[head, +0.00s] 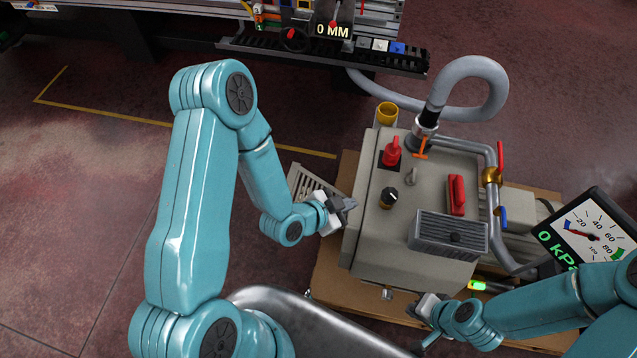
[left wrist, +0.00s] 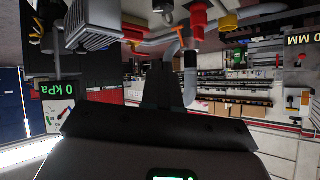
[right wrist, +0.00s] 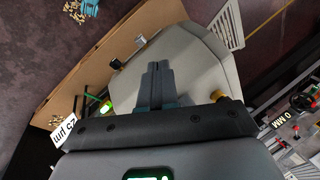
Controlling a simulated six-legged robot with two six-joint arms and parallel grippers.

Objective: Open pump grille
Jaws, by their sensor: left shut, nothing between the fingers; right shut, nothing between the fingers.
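The pump (head: 385,240) is a beige-grey box on a brown base. A pale slatted grille (head: 312,182) stands out at an angle from its left side, partly hidden behind my left gripper. The grille also shows at the top of the right wrist view (right wrist: 229,24). My left gripper (head: 348,203) is shut and empty, beside the pump's left edge and close to the grille's near end; I cannot tell if it touches. My right gripper (right wrist: 157,68) is shut and empty, near the pump's front lower right, with its tips over a grey pump face in the right wrist view.
A grey finned box (head: 448,233), red handles (head: 457,195) and a black knob (head: 388,197) sit on the pump. A thick grey hose (head: 470,68) loops behind it. A tilted gauge (head: 590,235) reads 0 kPa at right. The floor left of the pump is clear.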

